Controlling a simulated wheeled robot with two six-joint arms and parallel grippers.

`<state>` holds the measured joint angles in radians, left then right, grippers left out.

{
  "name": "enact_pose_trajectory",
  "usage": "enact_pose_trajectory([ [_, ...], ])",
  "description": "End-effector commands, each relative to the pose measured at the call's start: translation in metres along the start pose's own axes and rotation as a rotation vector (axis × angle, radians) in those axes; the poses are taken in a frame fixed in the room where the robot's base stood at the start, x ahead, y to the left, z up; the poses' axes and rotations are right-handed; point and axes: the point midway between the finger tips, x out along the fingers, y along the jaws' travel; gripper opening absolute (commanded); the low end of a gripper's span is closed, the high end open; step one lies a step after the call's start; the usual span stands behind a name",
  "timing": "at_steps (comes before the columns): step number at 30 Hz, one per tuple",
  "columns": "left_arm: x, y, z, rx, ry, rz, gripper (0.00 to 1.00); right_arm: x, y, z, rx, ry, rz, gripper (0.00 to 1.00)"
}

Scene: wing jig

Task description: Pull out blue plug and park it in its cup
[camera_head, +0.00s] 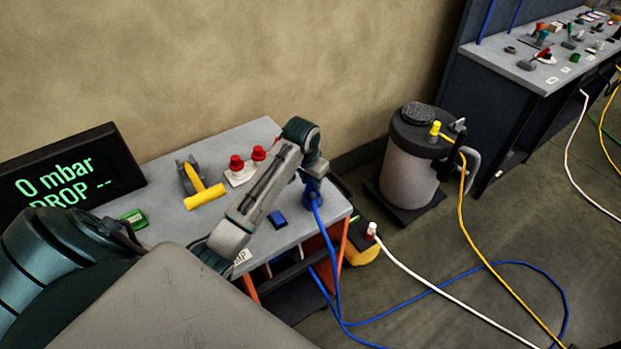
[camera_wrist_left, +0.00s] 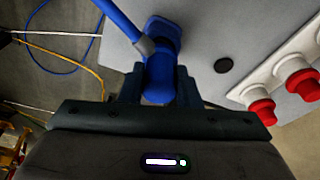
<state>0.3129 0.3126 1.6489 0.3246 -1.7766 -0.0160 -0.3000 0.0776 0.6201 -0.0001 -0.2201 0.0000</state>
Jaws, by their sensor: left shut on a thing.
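My left gripper (camera_head: 313,182) is shut on the blue plug (camera_wrist_left: 160,80), at the right end of the grey bench top. The plug also shows small in the head view (camera_head: 312,196), with a blue hose hanging from it over the bench edge. In the wrist view the plug sits between the two fingers, and a blue fitting (camera_wrist_left: 163,28) shows just beyond it on the grey surface. I cannot tell whether the plug is seated in it. A small blue block (camera_head: 277,219) lies on the bench top; I cannot tell whether it is the cup. My right gripper is out of view.
Red-capped fittings (camera_head: 237,163) and a yellow-handled tool (camera_head: 204,197) stand on the bench. A display (camera_head: 70,175) reads "0 mbar DROP --". A grey canister (camera_head: 410,165) stands right of the bench. Blue, white and yellow hoses cross the floor.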

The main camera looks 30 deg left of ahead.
Motion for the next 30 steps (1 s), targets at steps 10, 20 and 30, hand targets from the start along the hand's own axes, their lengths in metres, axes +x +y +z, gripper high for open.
enact_pose_trajectory([
  [10,0.0067,0.0002,0.0013,0.000,0.000,0.000,0.04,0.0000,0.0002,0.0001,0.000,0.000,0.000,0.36],
  [20,0.0096,0.0001,0.0015,0.000,0.001,0.000,0.04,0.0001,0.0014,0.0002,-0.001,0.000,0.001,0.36],
  [30,0.0097,0.0000,0.0017,0.000,0.000,0.000,0.55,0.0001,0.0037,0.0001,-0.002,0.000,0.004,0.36],
])
